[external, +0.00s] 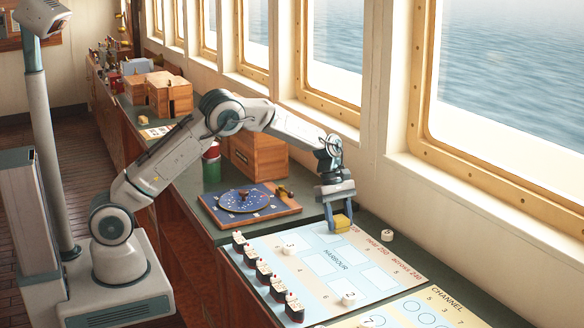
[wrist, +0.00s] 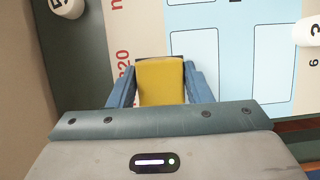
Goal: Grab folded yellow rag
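The folded yellow rag (external: 342,221) is a small yellow block between the fingers of my gripper, over the far edge of the harbour board (external: 262,237). In the wrist view the rag (wrist: 161,82) fills the space between the two blue fingers of my gripper (wrist: 160,90). A finger lies against each side of it. My gripper (external: 340,222) points down at the board in the external view. I cannot tell whether the rag rests on the board or hangs just above it.
Several toy ships (external: 265,272) line the board's near left edge. White numbered discs stand on the board (external: 348,298) and beside it (external: 387,235). A blue star-chart plate (external: 247,199) and a wooden box (external: 258,152) are further left. The window wall runs close behind.

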